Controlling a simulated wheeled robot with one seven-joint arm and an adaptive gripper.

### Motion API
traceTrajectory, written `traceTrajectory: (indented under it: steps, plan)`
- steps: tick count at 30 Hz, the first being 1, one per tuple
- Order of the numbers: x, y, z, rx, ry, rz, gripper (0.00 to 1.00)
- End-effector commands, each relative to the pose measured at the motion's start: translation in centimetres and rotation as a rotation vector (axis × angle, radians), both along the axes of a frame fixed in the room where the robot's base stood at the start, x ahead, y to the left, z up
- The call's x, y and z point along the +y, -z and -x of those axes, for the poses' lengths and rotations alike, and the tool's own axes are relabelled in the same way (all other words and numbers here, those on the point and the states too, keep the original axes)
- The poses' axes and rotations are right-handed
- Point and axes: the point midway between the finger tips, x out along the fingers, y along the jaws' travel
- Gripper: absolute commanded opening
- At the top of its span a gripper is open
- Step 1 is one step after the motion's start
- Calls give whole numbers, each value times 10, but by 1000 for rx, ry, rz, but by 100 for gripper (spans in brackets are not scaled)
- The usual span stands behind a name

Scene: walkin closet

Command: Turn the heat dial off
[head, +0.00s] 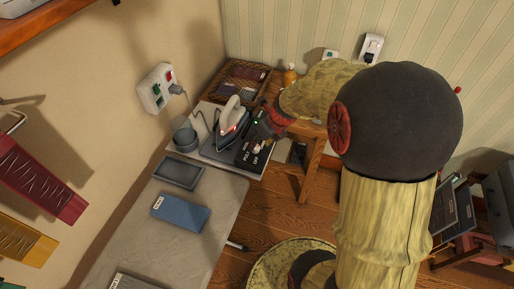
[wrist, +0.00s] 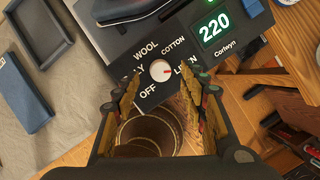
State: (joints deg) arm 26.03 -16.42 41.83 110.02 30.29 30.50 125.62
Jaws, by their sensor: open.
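The heat dial (wrist: 161,70) is a small white round knob with a red mark, on a black panel (wrist: 178,50) lettered WOOL, COTTON, LINEN and OFF, plus one partly hidden label. The red mark points right, toward LINEN; OFF is at the lower left. A green display on the panel reads 220. My gripper (wrist: 163,92) is open, its fingers spread on either side of the dial's near side, with nothing held. Whether a finger touches the panel is unclear. In the head view, my gripper (head: 268,130) is over the panel beside the iron (head: 232,122).
A grey tray (head: 180,172) and a blue box (head: 180,213) lie on the cloth-covered surface to the left. A wicker basket (head: 243,80) and an orange bottle (head: 290,75) stand behind. A wall socket (head: 157,88) holds a plug. A wooden stool or table leg (head: 312,168) stands right of the panel.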

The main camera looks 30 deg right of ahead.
Motion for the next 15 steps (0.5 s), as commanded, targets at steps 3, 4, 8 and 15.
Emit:
traceTrajectory:
  steps: [3, 4, 8, 15]
  plan:
    - [2, 19, -6, 2, -1, 0, 43]
    - [2, 21, -7, 1, -1, 0, 43]
    - [3, 29, -12, -1, -1, 0, 43]
    - [3, 31, -13, -1, -1, 0, 43]
